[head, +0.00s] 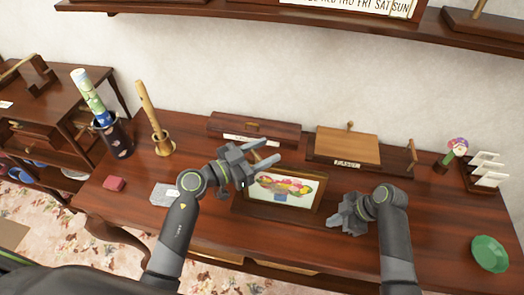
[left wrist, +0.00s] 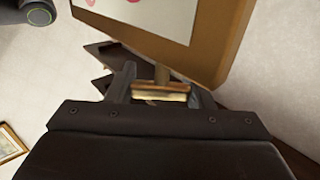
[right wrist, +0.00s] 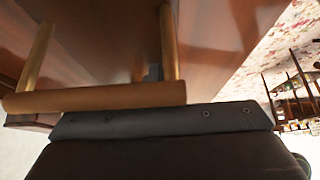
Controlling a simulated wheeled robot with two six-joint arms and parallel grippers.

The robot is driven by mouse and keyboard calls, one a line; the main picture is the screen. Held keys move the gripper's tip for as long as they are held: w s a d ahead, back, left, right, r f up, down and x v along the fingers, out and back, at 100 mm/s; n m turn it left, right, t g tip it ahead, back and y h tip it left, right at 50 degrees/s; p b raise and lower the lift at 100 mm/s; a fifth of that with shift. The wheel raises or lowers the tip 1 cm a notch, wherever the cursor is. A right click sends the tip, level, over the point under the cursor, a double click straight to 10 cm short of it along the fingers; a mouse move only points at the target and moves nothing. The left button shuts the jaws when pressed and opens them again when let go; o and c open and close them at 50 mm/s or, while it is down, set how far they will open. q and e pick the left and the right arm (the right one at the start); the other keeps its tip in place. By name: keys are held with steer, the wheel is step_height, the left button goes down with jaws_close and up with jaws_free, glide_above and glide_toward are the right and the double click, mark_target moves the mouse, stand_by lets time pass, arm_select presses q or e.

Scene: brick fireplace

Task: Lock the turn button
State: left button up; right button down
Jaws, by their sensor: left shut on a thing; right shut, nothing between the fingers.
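A wooden frame (head: 322,193) with a fruit picture (head: 285,188) stands on the desk between my grippers. My left gripper (head: 268,152) is at the frame's upper left. In the left wrist view, its fingers are on either side of a small wooden piece (left wrist: 160,92) on a short stem beside the frame (left wrist: 222,55); this looks like the turn button. Whether it is locked cannot be told. My right gripper (head: 337,217) is shut and empty, low at the frame's right. In the right wrist view, a wooden bar (right wrist: 95,97) partly hides its fingers.
A long dark box (head: 255,130) and a light-topped box (head: 348,146) stand behind. A dark cup (head: 118,140) and mortar (head: 163,145) are left; a grey box (head: 163,194) lies before them. A green dish (head: 489,253) is at the right.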

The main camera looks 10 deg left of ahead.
arm_select(q)
steer(key=m+g+h, duration=0.1)
steer(key=m+g, duration=0.1)
steer(key=g, duration=0.1)
steer(key=m+g+h, duration=0.2)
steer(key=shift+s+d+f+g+h, duration=0.1)
steer(key=shift+s+d+g+h, duration=0.1)
steer(key=shift+g+h, duration=0.15)
arm_select(e)
steer(key=shift+s+f, duration=0.1)
steer(key=shift+f, duration=0.05)
arm_select(q)
steer(key=m+g, duration=0.1)
steer(key=g, duration=0.1)
steer(key=m+g+h, duration=0.1)
steer(key=m+g, duration=0.2)
steer(key=g, duration=0.1)
steer(key=shift+s+m+g, duration=0.25)
steer(key=shift+s+m, duration=0.05)
steer(key=shift+s, duration=0.1)
steer(key=shift+s+d+g, duration=0.1)
steer(key=shift+g, duration=0.3)
steer(key=o, duration=1)
arm_select(e)
steer(key=shift+d, duration=0.1)
arm_select(q)
steer(key=a, duration=1.2)
